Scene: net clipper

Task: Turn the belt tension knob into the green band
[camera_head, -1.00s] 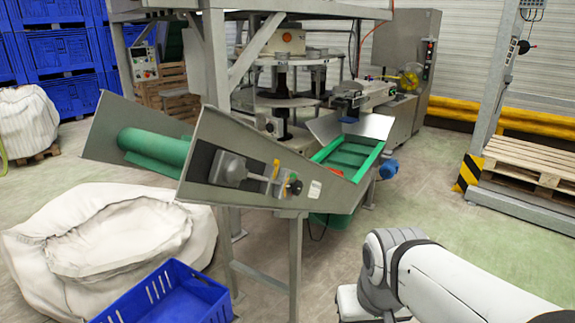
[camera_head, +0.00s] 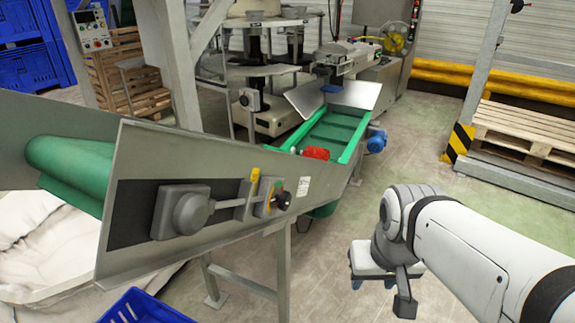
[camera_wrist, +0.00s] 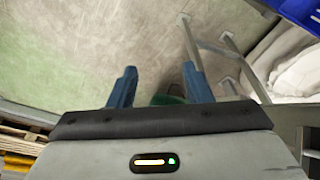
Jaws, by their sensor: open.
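The belt tension knob (camera_head: 283,200) is a small black knob on the side plate of the conveyor (camera_head: 330,178), left of centre in the head view. Beside it is a small coloured dial (camera_head: 267,197) with orange and green parts; I cannot tell where the knob's setting stands against the green band. A yellow pointer (camera_head: 254,182) stands just left of it, and a rod runs to a grey bearing block (camera_head: 183,211). My gripper (camera_head: 372,284) hangs low to the right of the knob, apart from it. The wrist view shows its blue fingers (camera_wrist: 159,72) spread and empty, facing the floor.
A conveyor leg (camera_head: 283,270) stands below the plate. A blue crate (camera_head: 142,308) and white sack (camera_head: 50,250) lie at lower left. A red part (camera_head: 316,153) and blue motor (camera_head: 376,140) sit along the conveyor. Floor is open between conveyor and gripper.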

